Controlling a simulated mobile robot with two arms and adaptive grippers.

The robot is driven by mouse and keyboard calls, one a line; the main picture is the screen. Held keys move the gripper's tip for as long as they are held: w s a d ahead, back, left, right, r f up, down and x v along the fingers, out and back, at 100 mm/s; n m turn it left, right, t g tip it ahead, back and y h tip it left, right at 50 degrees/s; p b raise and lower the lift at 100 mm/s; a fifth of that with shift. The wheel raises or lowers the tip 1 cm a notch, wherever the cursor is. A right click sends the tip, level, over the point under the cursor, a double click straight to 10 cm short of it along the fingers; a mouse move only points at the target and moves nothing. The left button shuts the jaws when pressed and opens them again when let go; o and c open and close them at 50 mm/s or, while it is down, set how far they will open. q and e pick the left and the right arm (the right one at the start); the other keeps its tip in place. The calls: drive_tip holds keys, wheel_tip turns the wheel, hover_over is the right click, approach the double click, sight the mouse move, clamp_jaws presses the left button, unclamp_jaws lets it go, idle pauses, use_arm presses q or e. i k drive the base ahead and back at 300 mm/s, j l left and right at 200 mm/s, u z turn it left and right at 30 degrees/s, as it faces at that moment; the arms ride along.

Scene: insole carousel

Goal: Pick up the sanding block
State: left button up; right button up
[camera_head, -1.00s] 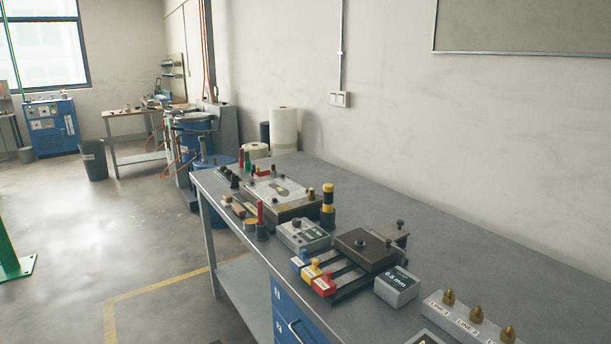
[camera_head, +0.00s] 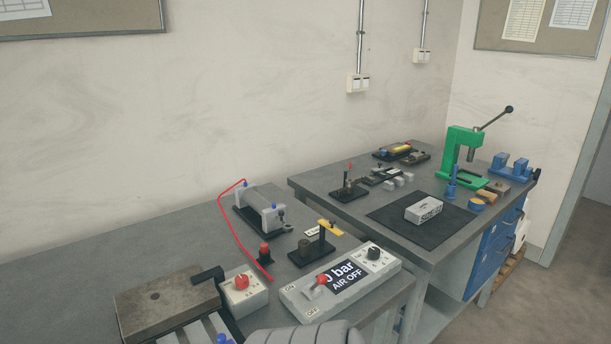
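I cannot tell for sure which thing is the sanding block. A light grey block with dark lettering (camera_head: 425,211) lies on a black mat (camera_head: 395,222) on the right-hand bench. Neither of my grippers shows. A grey rounded shape at the bottom edge may be part of my arm, and no fingertips are seen on it.
A grey control box reading "AIR OFF" (camera_head: 375,270) stands on the near bench, beside a smaller box with a red knob (camera_head: 240,292). A thin red line (camera_head: 232,228) loops by a grey cylinder fixture (camera_head: 261,208). A green lever press (camera_head: 455,155) stands far right.

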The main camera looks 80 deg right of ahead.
sight(490, 197)
drive_tip(key=z, duration=3.85)
drive_tip(key=i+l+u, duration=0.1)
drive_tip(key=u, duration=0.35)
drive_tip(key=i+l+u, duration=0.15)
drive_tip(key=u, duration=0.3)
drive_tip(key=l+u, duration=0.15)
drive_tip(key=u, duration=0.3)
drive_tip(key=i+l+u, duration=0.3)
drive_tip(key=l, duration=0.5)
drive_tip(key=l+u, duration=0.25)
drive_tip(key=l, duration=0.6)
drive_tip(key=l+u, duration=0.3)
drive_tip(key=l, duration=0.55)
drive_tip(key=i, duration=0.05)
